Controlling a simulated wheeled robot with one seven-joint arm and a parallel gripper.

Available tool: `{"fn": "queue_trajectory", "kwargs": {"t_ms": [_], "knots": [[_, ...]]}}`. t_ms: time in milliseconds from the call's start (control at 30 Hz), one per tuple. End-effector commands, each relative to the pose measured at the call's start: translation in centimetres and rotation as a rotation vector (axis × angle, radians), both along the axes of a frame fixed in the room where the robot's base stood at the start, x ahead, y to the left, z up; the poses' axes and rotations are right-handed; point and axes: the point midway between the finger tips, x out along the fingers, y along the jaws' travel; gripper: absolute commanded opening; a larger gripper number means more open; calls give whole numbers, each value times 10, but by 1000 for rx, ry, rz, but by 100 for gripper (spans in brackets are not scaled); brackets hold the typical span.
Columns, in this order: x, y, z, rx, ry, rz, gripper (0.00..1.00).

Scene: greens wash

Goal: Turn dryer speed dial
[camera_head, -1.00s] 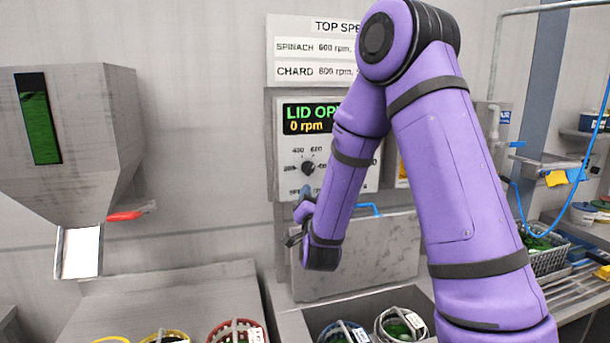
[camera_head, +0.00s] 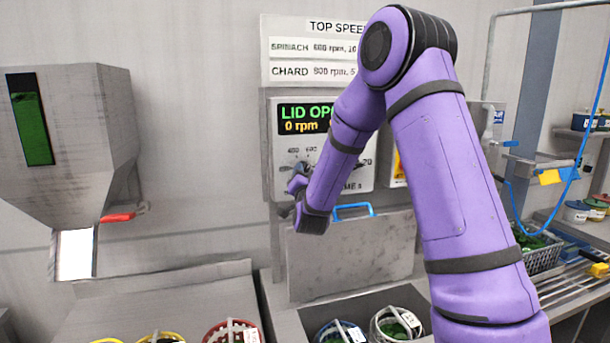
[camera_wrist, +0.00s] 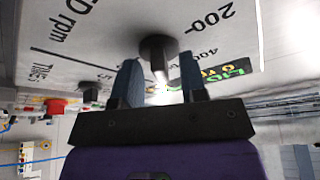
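The dryer speed dial is a dark round knob (camera_wrist: 158,48) on the white control panel (camera_head: 284,170), under a display (camera_head: 302,119) reading "LID OP…" and "0 rpm". In the wrist view the panel appears turned, with "200" and "400" printed beside the knob. My gripper (camera_wrist: 160,66) is open, its two blue fingers apart. The knob lies just ahead, between the fingertip directions; I cannot tell whether they touch it. In the head view my gripper (camera_head: 297,184) is at the panel's lower left and partly hides the dial.
A second, smaller dark knob (camera_wrist: 90,91) is on the panel, near a red button (camera_wrist: 56,106). Below the panel stands a grey lid (camera_head: 350,258) with a blue handle (camera_head: 352,207). A hopper with a red lever (camera_head: 117,217) is at left. Baskets (camera_head: 231,331) stand below.

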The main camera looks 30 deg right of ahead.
Motion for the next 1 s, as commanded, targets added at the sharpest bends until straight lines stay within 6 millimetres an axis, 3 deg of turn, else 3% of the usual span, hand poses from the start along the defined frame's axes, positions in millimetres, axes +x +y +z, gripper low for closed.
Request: {"fn": "queue_trajectory", "kwargs": {"t_ms": [33,200,667,1000], "knots": [[0,0,0,0,0,0,37],[0,0,0,0,0,0,0],[0,0,0,-72,14,-1,0],[-1,-2,-1,-331,67,1,0]]}}
